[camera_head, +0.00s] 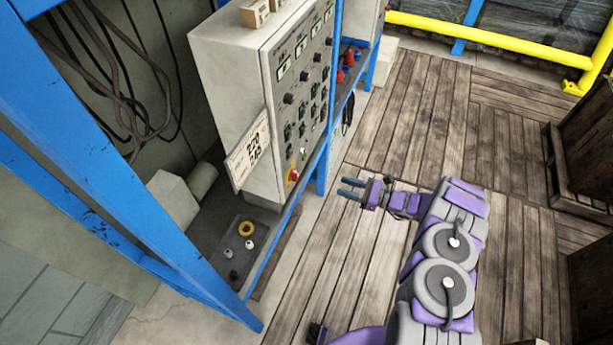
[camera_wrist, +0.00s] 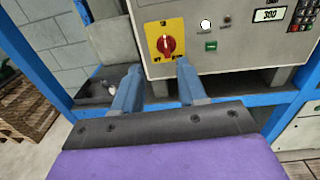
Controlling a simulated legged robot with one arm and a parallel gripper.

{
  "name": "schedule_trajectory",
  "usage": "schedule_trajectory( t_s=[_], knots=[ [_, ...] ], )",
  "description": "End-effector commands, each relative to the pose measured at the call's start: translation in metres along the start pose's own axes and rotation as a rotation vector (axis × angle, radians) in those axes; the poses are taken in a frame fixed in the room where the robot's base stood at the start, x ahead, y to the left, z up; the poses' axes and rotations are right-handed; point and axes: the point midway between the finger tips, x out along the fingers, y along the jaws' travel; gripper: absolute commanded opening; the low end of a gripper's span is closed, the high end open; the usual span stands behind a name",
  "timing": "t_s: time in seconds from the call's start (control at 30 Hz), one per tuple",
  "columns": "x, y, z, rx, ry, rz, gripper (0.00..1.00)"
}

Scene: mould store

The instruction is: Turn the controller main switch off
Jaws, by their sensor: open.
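The controller (camera_head: 300,90) is a light grey cabinet with a panel of displays, knobs and buttons, standing on the blue rack. Its main switch is a red rotary knob on a yellow plate, low on the panel; it shows in the head view (camera_head: 292,175) and large in the wrist view (camera_wrist: 166,44). My gripper (camera_head: 351,189) is open and empty, in front of the panel and apart from it. In the wrist view its two blue fingers (camera_wrist: 158,82) point toward the panel, with the red knob just beyond and between them. The knob's handle looks roughly upright.
A blue upright (camera_head: 80,180) and shelf edge frame the cabinet. A sign plate (camera_head: 248,150) hangs at its side. A grey tray (camera_head: 242,250) with a yellow ring lies below. Wooden crates (camera_head: 585,170) stand at right. The plank floor (camera_head: 400,110) before the rack is clear.

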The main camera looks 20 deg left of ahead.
Motion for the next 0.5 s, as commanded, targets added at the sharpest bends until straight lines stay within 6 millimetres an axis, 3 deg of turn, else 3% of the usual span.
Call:
schedule_trajectory(
  t_s=[0.1, 0.27, 0.5],
  knots=[
    [-0.004, -0.001, -0.015, 0.02, -0.005, -0.026, 0.41],
    [-0.001, -0.002, -0.019, 0.025, -0.008, -0.035, 0.41],
    [0.035, -0.003, -0.018, 0.024, -0.01, -0.031, 0.41]
  ],
)
